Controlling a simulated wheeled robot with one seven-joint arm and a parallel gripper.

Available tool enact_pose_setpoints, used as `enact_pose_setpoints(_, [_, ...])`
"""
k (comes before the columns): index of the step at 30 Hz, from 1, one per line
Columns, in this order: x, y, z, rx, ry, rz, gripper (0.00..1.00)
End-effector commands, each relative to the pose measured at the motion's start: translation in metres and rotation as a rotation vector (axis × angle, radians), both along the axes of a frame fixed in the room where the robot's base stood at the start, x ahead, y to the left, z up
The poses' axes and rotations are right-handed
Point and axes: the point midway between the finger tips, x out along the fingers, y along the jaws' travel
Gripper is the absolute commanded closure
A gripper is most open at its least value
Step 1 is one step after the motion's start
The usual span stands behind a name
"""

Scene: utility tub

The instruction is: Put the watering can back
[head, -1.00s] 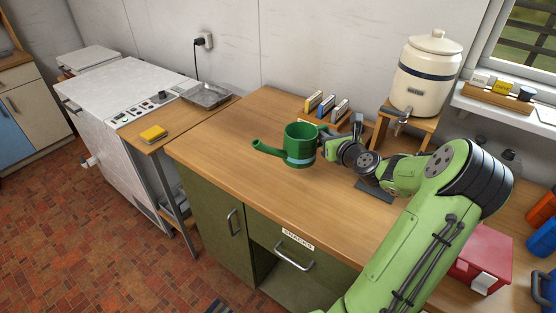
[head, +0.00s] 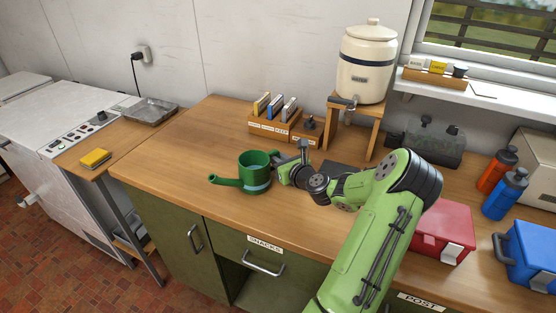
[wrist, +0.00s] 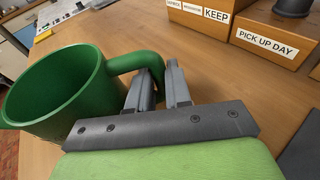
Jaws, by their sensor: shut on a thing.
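The green watering can (head: 254,176) is upright over the wooden counter, its spout pointing left and its handle on the right. I cannot tell whether its base touches the counter. My gripper (head: 287,169) is at the can's right side, shut on its handle. In the wrist view my gripper's fingers (wrist: 160,88) close around the green handle, and the open-topped watering can (wrist: 60,90) fills the left side.
A sorting box (head: 274,123) with upright folders stands behind the can. A cream dispenser (head: 367,65) sits on a wooden stand (head: 352,126). A red box (head: 443,228), blue box (head: 527,252) and two bottles (head: 505,190) are right. The counter's left part is clear.

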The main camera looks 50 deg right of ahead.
Motion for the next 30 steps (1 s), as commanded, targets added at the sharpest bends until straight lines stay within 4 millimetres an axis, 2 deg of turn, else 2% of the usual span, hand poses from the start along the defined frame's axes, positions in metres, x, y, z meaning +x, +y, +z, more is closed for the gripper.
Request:
enact_pose_setpoints(1, [0.000, 0.000, -0.001, 0.001, 0.000, 0.000, 0.78])
enact_pose_setpoints(6, [0.000, 0.000, -0.001, 0.000, 0.000, 0.000, 0.54])
enact_pose_setpoints(16, [-0.003, 0.000, 0.004, 0.000, 0.001, -0.001, 0.54])
enact_pose_setpoints(20, [-0.030, 0.008, 0.010, 0.004, 0.002, -0.005, 0.54])
enact_pose_setpoints(27, [-0.088, 0.027, 0.025, 0.003, 0.000, -0.005, 0.54])
enact_pose_setpoints(30, [-0.103, 0.032, 0.028, 0.002, 0.001, -0.002, 0.54])
